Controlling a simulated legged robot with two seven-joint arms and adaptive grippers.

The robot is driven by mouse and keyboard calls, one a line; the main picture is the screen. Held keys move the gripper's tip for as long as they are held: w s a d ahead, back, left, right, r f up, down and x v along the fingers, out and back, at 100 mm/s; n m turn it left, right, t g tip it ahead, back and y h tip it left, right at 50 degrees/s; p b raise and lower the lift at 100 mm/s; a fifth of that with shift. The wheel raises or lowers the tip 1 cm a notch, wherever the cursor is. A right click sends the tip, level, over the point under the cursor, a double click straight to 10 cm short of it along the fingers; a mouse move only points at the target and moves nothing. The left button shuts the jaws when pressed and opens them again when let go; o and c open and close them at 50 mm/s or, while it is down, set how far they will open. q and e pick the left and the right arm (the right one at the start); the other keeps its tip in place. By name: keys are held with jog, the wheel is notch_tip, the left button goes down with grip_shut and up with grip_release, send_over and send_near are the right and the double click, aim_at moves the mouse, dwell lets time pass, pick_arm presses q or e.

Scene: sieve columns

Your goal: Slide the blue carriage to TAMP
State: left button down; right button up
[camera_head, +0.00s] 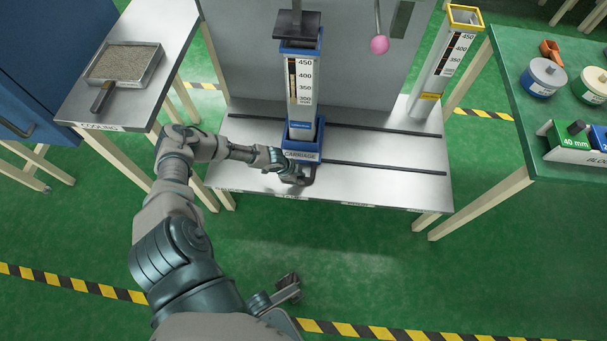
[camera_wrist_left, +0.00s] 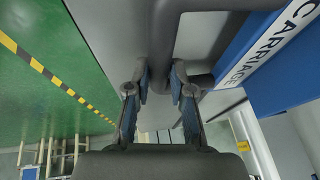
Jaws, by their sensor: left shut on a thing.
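In the left wrist view the left gripper's fingers (camera_wrist_left: 160,78) close around the grey handle bar (camera_wrist_left: 165,30), with the blue carriage (camera_wrist_left: 270,48) at the right. My right gripper (camera_head: 287,288) seems to show low in the head view, its jaw state unclear. The labels on the bench's front edge are too small to read.
The bench (camera_head: 400,160) has free rail on both sides of the carriage. A dark press plate (camera_head: 297,24) is above the column. A second column (camera_head: 445,60) stands at the right end. A side table (camera_head: 128,20) holds a sand tray (camera_head: 125,65); a green table (camera_head: 500,100) holds weights.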

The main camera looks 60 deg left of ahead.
pick_arm(q)
jog(key=shift+a, duration=0.15)
jog(key=c, duration=1)
grip_release()
jog(key=v, duration=1.1)
jog(key=shift+r, duration=0.35)
